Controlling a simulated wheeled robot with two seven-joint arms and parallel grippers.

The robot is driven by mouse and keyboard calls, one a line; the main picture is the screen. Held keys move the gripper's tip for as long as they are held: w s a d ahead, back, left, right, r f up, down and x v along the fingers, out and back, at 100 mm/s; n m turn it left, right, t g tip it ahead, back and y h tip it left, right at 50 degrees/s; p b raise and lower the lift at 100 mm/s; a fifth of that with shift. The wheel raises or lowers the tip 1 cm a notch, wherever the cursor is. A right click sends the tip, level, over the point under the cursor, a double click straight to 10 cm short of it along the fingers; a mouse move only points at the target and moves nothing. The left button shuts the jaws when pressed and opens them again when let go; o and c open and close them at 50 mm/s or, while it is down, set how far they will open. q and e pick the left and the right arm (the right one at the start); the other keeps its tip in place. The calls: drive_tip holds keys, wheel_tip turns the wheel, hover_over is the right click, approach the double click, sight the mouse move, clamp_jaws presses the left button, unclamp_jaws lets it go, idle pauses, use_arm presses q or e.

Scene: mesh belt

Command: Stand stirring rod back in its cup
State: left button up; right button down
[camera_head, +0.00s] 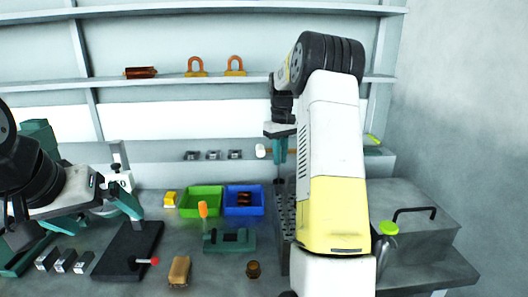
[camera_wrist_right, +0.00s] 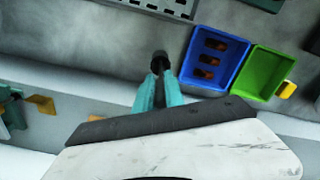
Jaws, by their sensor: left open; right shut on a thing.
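My right gripper (camera_head: 279,172) points down above the back of the bench and is shut on a thin dark thing, which looks like the stirring rod. In the right wrist view its round black end (camera_wrist_right: 160,59) shows just past the fingertips (camera_wrist_right: 160,78). Most of its length is hidden by the fingers. A small brown cup (camera_head: 254,270) stands near the front of the bench, apart from the gripper and lower in the head view. I cannot tell whether it is empty. My left gripper (camera_head: 74,224) is open at the left, with its fingers spread wide.
A green bin (camera_head: 187,209) and a blue bin (camera_head: 230,210) stand left of the right gripper. A teal fixture (camera_head: 218,246), a tan block (camera_head: 179,271) and a black plate (camera_head: 112,262) lie in front. A grey box with a handle (camera_head: 440,220) stands right.

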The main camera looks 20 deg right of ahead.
drive_tip(key=shift+f, duration=0.3)
drive_tip(key=c, duration=1.3)
unclamp_jaws()
drive_tip(key=shift+c, duration=0.2)
wheel_tip(320, 180, up, 8)
drive_tip(key=shift+f, duration=0.1)
